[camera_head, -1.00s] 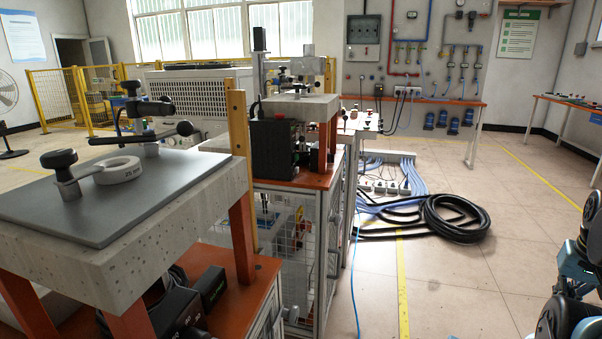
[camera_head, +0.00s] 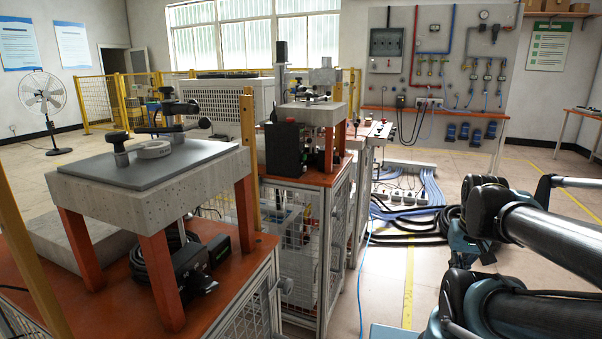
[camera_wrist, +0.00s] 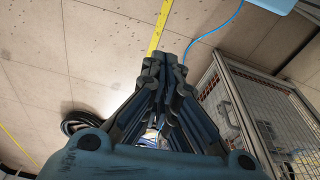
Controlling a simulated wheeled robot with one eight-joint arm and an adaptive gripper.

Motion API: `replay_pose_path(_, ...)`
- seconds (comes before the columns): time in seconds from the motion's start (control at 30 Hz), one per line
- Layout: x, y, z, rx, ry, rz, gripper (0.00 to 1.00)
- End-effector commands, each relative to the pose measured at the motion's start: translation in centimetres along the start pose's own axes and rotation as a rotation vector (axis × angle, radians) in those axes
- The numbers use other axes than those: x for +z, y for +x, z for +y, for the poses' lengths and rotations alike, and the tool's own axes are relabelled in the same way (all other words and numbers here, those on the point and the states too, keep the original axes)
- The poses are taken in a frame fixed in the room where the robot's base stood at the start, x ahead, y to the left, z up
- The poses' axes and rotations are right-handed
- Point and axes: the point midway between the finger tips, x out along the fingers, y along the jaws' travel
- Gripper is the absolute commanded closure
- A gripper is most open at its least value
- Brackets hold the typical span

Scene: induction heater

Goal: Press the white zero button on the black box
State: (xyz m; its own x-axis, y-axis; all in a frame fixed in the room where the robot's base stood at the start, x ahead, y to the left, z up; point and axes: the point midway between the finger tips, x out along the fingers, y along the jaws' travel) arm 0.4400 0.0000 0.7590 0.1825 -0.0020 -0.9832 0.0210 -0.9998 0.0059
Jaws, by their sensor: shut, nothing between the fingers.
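A black box (camera_head: 286,149) stands on the orange top of the second workbench, left of centre in the head view. A small red spot shows on its top; I cannot make out a white zero button. Smaller black boxes (camera_head: 192,268) lie under the raised plate of the near workbench, also with no white button I can make out. My gripper (camera_wrist: 163,60) is shut and empty in the wrist view, above bare floor. None of the black boxes shows clearly in the wrist view.
The near workbench (camera_head: 240,265) fills the lower left, with a raised grey plate (camera_head: 130,170) on orange legs. A mesh-sided cabinet (camera_wrist: 270,115) is right of my gripper in the wrist view. A coiled black hose (camera_wrist: 82,122) lies on the floor.

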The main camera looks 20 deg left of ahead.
Motion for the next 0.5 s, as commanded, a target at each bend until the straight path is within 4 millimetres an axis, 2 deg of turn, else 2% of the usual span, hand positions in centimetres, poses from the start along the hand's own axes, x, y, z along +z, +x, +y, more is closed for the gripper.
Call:
replay_pose_path(0.3,0.0,0.0,0.0,0.0,0.0,0.0,1.0)
replay_pose_path(0.37,0.5,-0.6,-0.1,-0.003,0.005,0.01,1.0)
replay_pose_path(0.5,-0.8,-1.7,-1.2,-0.034,0.067,0.014,1.0)
